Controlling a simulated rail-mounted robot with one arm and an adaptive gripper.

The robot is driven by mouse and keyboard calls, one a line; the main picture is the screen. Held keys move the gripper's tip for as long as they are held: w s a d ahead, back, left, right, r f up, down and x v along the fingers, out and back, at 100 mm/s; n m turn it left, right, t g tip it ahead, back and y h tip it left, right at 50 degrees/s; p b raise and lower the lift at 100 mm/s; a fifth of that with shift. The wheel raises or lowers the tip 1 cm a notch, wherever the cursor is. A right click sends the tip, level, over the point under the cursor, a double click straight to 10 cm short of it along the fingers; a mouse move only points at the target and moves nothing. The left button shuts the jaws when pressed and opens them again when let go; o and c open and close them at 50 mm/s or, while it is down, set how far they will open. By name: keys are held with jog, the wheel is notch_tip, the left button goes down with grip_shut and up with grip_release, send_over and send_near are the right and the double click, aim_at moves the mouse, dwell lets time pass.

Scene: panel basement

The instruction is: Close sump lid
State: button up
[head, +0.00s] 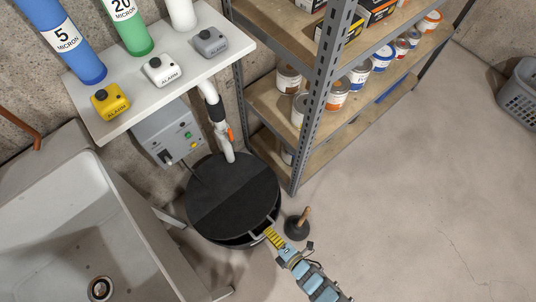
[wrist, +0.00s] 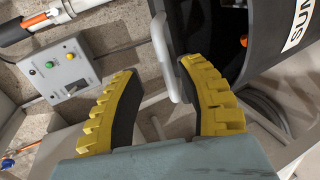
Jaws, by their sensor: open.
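The sump lid (head: 235,190) is a dark round cover over the black sump basin (head: 232,243). A dark gap shows between its front edge and the basin rim, so the lid looks partly raised. A light metal handle (head: 262,229) sits at the lid's front edge; it also shows in the wrist view (wrist: 166,60). My gripper (head: 270,235) is at this handle. In the wrist view its yellow-backed fingers (wrist: 158,78) are open, with the handle bar between or just beyond their tips. I cannot tell whether they touch it. The basin wall carries a white label (wrist: 299,28).
A plunger (head: 298,226) stands close right of the basin and my gripper. A utility sink (head: 65,225) is at left, a grey control box (head: 168,133) and white pipe (head: 222,130) behind. Shelving (head: 312,100) with paint cans is behind right.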

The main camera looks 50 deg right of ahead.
jog(key=v, duration=1)
jog(key=shift+s, duration=0.35)
jog(key=shift+c, duration=0.2)
grip_shut()
jog(key=shift+a, duration=0.1)
